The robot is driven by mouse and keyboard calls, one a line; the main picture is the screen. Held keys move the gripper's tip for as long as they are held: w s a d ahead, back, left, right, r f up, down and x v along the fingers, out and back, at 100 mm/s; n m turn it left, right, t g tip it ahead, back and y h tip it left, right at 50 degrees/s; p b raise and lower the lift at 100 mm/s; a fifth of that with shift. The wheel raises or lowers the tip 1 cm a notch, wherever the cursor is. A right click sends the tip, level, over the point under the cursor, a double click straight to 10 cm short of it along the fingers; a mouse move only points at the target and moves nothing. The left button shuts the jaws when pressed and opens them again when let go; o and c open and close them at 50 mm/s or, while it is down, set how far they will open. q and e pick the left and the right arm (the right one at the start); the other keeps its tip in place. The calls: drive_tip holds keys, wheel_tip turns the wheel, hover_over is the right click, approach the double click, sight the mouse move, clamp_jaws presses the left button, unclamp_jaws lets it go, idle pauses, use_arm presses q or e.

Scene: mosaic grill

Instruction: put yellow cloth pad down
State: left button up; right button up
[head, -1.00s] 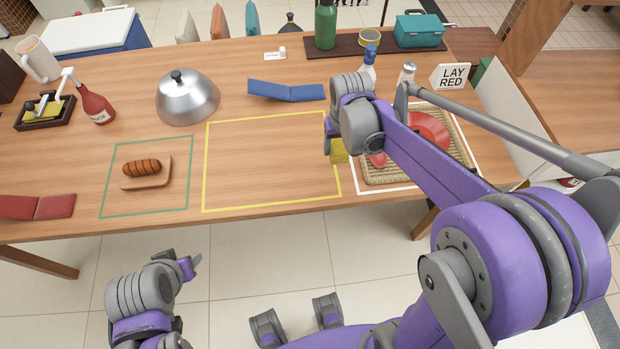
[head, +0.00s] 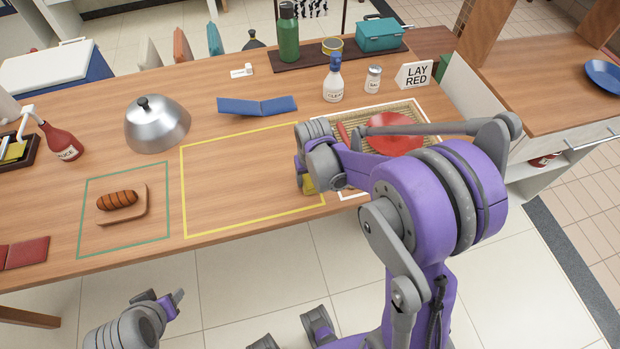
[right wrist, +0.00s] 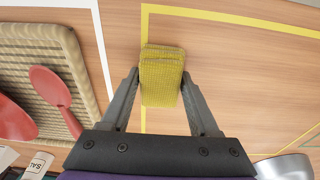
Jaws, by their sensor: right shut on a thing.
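The yellow cloth pad (head: 309,185) is held in my right gripper (head: 304,178), near the front right corner of the yellow outline (head: 183,195) on the table. In the right wrist view the pad (right wrist: 162,68) sits between the two fingers of my right gripper (right wrist: 161,82), over or at the outline's line. I cannot tell whether its underside touches the table. My left gripper (head: 172,301) is low in front of the table, away from everything; its finger opening is unclear.
A woven tray (head: 415,108) with a red plate (head: 392,135) and a red utensil is right of the outline. A sausage board (head: 133,211) lies in a green outline to the left. A blue folded pad (head: 257,106) and a spray bottle (head: 333,82) stand behind. The yellow outline's inside is bare.

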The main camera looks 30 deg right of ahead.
drive_tip(key=shift+f, duration=0.1)
drive_tip(key=shift+f, duration=0.1)
drive_tip(key=o, duration=1.4)
drive_tip(key=shift+o, duration=0.2)
